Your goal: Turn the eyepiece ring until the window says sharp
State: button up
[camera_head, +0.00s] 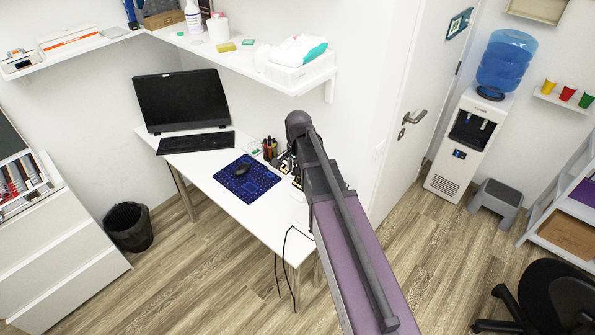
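A small black instrument with pale parts (285,163), possibly a microscope, stands on the white desk (222,187). My arm covers most of it from the right. I cannot make out an eyepiece ring, and no window with a word can be read. My arm rises from the bottom right of the picture across the desk's right end. My gripper does not show; it may be hidden behind the arm.
The desk also holds a black monitor (182,100), a keyboard (196,142), a mouse (242,169) on a blue mat (246,183) and a pen holder (269,149). A cable (285,250) hangs off the front edge. A shelf (240,57) juts out above.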

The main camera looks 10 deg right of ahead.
jog(key=c, duration=1)
jog(key=shift+w+n+g+h, duration=0.1)
jog(key=shift+n+g+h, duration=0.3)
jog(key=shift+n+g, duration=0.15)
jog(key=shift+n+g+h, duration=0.25)
jog(key=shift+n+h, duration=0.05)
jog(key=shift+n, duration=0.25)
jog(key=o, duration=1.1)
jog(key=shift+o, duration=0.2)
jog(key=shift+m, duration=0.3)
